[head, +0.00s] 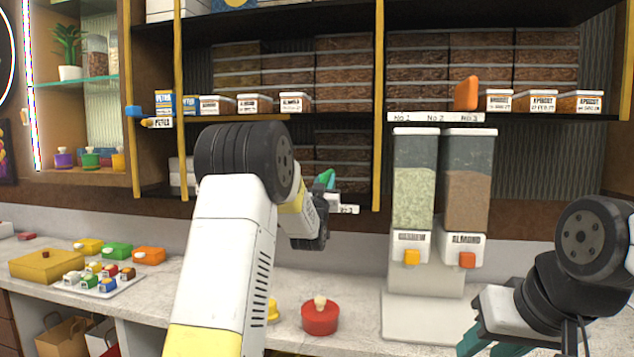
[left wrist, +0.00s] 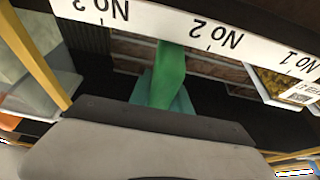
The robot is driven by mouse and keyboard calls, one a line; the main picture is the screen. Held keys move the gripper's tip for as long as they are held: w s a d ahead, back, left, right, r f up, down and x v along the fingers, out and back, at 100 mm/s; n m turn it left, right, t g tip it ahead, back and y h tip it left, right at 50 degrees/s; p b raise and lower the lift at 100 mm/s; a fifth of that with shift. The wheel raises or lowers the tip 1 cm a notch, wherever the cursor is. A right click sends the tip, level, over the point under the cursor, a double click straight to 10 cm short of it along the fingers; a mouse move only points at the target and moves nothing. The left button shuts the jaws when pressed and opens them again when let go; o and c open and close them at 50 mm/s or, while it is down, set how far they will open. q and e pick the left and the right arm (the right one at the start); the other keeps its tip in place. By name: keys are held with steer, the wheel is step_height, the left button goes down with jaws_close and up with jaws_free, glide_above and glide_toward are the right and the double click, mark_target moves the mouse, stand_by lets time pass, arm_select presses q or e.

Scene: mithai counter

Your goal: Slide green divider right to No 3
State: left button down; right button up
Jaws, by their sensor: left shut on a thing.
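The green divider (left wrist: 168,72) stands at the label strip of the lower shelf, which appears upside down in the left wrist view. It sits between the No 2 mark (left wrist: 215,36) and the No 3 mark (left wrist: 100,8). My left gripper (left wrist: 160,98) is shut on the divider. In the head view my left arm covers most of that strip; only its No 3 end (head: 348,210) shows, just right of the left gripper (head: 322,184). My right gripper (head: 489,345) is empty at the lower right, its fingers apart, near the counter.
An orange divider (head: 466,93) stands on the upper shelf strip (head: 435,117). Two dispensers (head: 414,180) stand right of my left gripper. A red pot (head: 320,318) is on the counter below. A yellow post (head: 378,100) rises beside the No 3 end.

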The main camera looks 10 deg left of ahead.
arm_select(q)
steer(key=d, duration=0.6)
steer(key=shift+d, duration=0.35)
steer(key=c, duration=1.2)
jaws_free()
steer(key=shift+d, duration=0.15)
steer(key=shift+s, duration=0.15)
steer(key=v, duration=0.7)
steer(key=shift+s+f, duration=0.25)
